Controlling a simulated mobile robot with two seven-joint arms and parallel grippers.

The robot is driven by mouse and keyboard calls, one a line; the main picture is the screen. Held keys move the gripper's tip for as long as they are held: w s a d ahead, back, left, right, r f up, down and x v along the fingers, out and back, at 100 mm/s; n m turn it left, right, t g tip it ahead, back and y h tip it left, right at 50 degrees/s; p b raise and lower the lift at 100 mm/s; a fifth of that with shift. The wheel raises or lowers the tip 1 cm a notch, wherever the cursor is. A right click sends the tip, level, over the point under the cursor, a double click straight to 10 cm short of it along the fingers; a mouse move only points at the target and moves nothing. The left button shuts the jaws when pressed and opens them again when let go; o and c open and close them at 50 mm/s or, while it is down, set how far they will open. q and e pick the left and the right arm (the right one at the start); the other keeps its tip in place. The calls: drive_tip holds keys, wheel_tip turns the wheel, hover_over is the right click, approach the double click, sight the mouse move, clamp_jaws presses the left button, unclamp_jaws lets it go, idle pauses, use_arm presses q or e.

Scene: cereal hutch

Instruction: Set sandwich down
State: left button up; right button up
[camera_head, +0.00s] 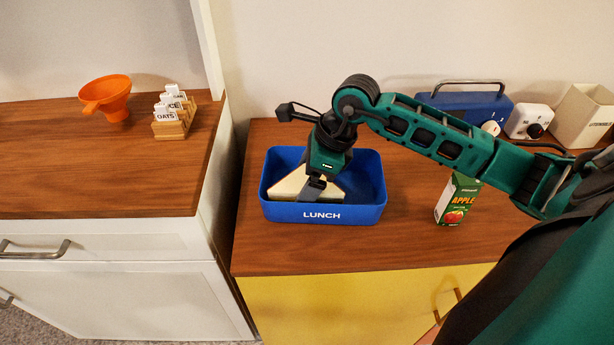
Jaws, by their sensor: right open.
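The sandwich (290,186) is a pale triangular wedge. It lies in the left part of the blue lunch box (322,213), which has LUNCH written on its front wall. My right gripper (314,190) reaches down into the box at the sandwich's right side. Its jaws are open, with a dark finger in front of the sandwich; the gripper hides part of the wedge. I cannot tell whether a finger touches it. The right part of the box looks empty. My left gripper is not in view.
An apple juice carton (457,200) stands right of the box. A blue case with a handle (468,104), a white device (529,121) and a cream utensil holder (580,116) stand at the back right. An orange funnel (107,97) and label rack (173,115) are on the left counter.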

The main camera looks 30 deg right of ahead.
drive_tip(key=shift+r+p, duration=0.45)
drive_tip(key=shift+p, duration=0.05)
drive_tip(key=v, duration=1.2)
drive_tip(key=shift+p, duration=0.3)
drive_tip(key=shift+r, duration=0.15)
